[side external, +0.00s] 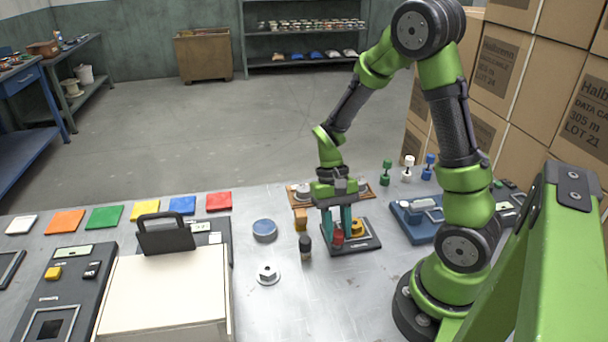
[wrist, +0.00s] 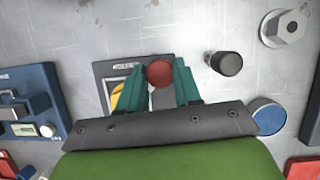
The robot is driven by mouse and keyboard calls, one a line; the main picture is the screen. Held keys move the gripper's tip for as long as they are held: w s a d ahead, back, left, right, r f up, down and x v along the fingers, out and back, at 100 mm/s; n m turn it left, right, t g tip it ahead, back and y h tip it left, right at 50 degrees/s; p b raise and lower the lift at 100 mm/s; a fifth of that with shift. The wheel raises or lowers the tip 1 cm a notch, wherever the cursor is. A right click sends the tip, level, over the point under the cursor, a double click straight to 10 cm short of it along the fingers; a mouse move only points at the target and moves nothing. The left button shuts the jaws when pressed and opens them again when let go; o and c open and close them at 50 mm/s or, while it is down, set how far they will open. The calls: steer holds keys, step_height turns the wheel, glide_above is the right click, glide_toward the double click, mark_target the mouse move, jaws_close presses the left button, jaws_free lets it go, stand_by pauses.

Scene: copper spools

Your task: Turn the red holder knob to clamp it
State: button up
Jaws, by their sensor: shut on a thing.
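The red holder knob (wrist: 160,73) shows in the wrist view between my two teal fingertips. My gripper (side external: 338,236) points down and is shut on the red knob, which also shows in the side external view (side external: 338,238). The knob is at the front left of a dark holder base (side external: 368,243). A yellow part (side external: 357,228) of the holder sits behind the fingers; it is partly hidden in both views. How far the knob is turned cannot be told.
A blue device (side external: 418,217) stands to the right. The table in front of the holder is clear.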

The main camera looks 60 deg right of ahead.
steer(key=o, duration=1)
steer(key=shift+o, duration=0.2)
steer(key=v, duration=1.7)
steer(key=shift+d+f, duration=0.1)
steer(key=shift+d, duration=0.05)
steer(key=s+a+r+n+t, duration=0.2)
steer(key=s+a+t, duration=0.1)
steer(key=a+t, duration=0.2)
steer(key=s+a+r+n+t, duration=0.2)
steer(key=s+a+r+t, duration=0.1)
steer(key=a+t, duration=0.2)
steer(key=a, duration=0.2)
steer(key=shift+a+t+h, duration=0.3)
steer(key=shift+a+h, duration=0.05)
steer(key=shift+h, duration=0.05)
